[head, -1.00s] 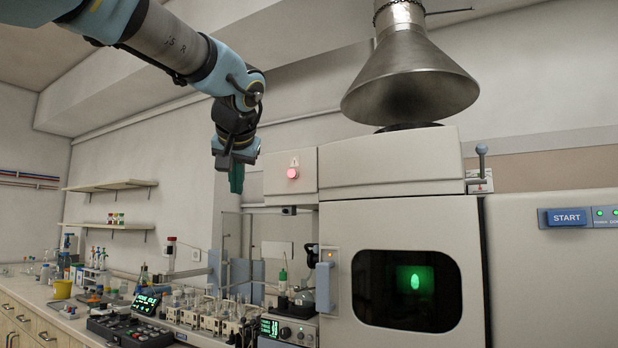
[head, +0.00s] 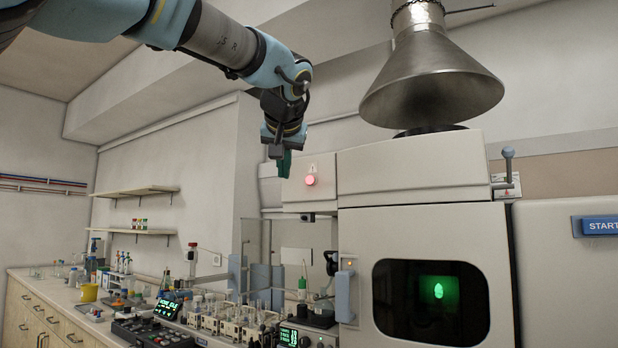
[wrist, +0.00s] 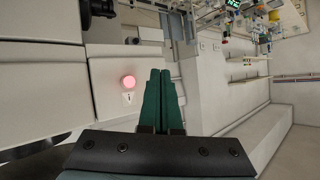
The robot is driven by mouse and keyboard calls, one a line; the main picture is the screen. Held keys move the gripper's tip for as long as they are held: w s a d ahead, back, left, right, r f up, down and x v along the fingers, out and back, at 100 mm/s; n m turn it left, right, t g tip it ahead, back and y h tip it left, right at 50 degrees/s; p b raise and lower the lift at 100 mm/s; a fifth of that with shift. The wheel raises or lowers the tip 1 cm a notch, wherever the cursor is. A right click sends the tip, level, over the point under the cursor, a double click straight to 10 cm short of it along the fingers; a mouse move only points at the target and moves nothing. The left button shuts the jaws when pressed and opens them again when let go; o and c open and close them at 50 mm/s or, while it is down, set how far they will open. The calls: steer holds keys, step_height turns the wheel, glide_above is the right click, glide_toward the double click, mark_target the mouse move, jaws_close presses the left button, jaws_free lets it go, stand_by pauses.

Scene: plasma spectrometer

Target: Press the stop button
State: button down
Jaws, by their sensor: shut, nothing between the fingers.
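A round, lit red button (head: 310,181) sits on a pale box panel (head: 295,187) at the upper left of the spectrometer, under a small warning mark. A blue START button (head: 600,225) is at the right edge of the head view. I see no button labelled stop.
The spectrometer (head: 430,215) has a dark window with a green glow. A metal exhaust hood (head: 432,80) hangs above it. A bench with sample racks (head: 215,318) and a control box (head: 150,332) stands at lower left. Wall shelves (head: 137,192) are further left.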

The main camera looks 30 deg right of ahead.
steer(key=shift+w+d+p, duration=0.4)
steer(key=shift+w+d, duration=0.15)
steer(key=shift+d, duration=0.4)
steer(key=shift+w+d+p, duration=0.45)
steer(key=shift+w+d, duration=0.1)
steer(key=shift+d, duration=0.45)
steer(key=shift+w+d+p, duration=0.4)
steer(key=shift+w+d, duration=0.15)
steer(key=shift+d, duration=0.4)
steer(key=shift+d, duration=0.15)
steer(key=shift+w+d, duration=0.2)
steer(key=shift+d, duration=0.05)
steer(key=shift+w+d, duration=0.2)
steer(key=shift+d, duration=0.2)
stand_by(0.5)
steer(key=shift+a, duration=0.1)
steer(key=shift+s+a+b, duration=0.4)
steer(key=shift+a+b, duration=0.15)
steer(key=shift+a, duration=0.15)
steer(key=shift+s+a+b, duration=0.4)
steer(key=shift+a+b, duration=0.1)
steer(key=shift+a, duration=0.2)
steer(key=shift+s+a+b, duration=0.45)
steer(key=shift+a+b, duration=0.05)
steer(key=shift+a, duration=0.25)
steer(key=shift+s+a+b, duration=0.4)
steer(key=shift+a+b, duration=0.1)
steer(key=shift+a, duration=0.2)
